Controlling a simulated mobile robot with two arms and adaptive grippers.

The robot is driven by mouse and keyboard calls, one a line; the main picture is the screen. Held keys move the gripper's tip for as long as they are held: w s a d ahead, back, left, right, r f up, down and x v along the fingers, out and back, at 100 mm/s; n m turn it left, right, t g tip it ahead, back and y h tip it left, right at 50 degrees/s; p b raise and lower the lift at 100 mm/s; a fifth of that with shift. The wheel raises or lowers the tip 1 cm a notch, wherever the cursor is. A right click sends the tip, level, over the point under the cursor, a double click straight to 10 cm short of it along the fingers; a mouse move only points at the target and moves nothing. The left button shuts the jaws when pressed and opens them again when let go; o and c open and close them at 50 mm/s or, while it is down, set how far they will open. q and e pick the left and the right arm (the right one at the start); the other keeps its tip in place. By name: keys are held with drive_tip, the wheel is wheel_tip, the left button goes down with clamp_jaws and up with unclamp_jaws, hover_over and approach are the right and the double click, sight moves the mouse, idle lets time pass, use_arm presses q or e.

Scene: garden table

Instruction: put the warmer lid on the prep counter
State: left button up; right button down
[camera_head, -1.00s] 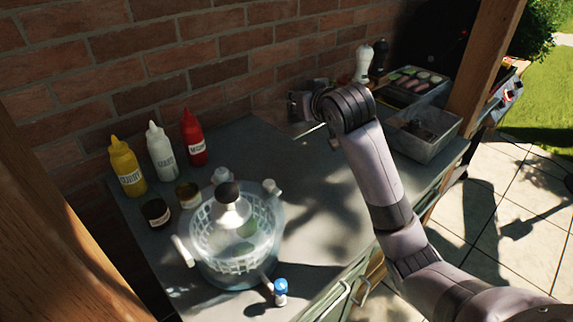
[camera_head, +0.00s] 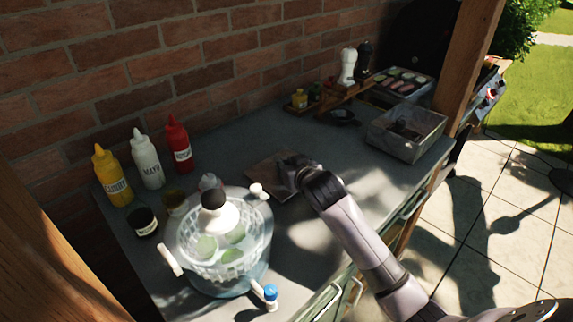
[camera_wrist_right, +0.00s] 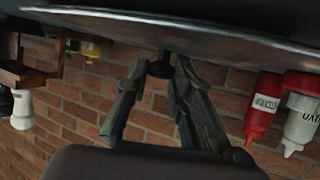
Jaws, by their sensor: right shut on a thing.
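The warmer lid (camera_head: 266,178) is a flat metal panel with a brownish, brick-like reflection. In the head view it is at the middle of the grey prep counter (camera_head: 335,165), low over it or on it; I cannot tell whether it touches. My right gripper (camera_head: 287,170) is above the lid's right part. In the right wrist view the lid (camera_wrist_right: 130,33) spans the top as a brushed metal surface, and my right gripper (camera_wrist_right: 158,75) is shut on its dark knob (camera_wrist_right: 160,66). My left gripper is not in view.
Mustard (camera_head: 112,175), mayo (camera_head: 147,160) and ketchup (camera_head: 179,145) bottles stand by the wall. A metal pan (camera_head: 405,132) is at right, with a spice rack (camera_head: 335,95) behind. Counter right of the lid is clear.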

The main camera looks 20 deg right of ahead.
drive_tip(key=shift+f, duration=0.1)
drive_tip(key=c, duration=1.4)
unclamp_jaws()
drive_tip(key=shift+s, duration=0.2)
drive_tip(key=v, duration=1.1)
drive_tip(key=shift+s+r, duration=0.25)
drive_tip(key=shift+s, duration=0.1)
drive_tip(key=shift+r, duration=0.1)
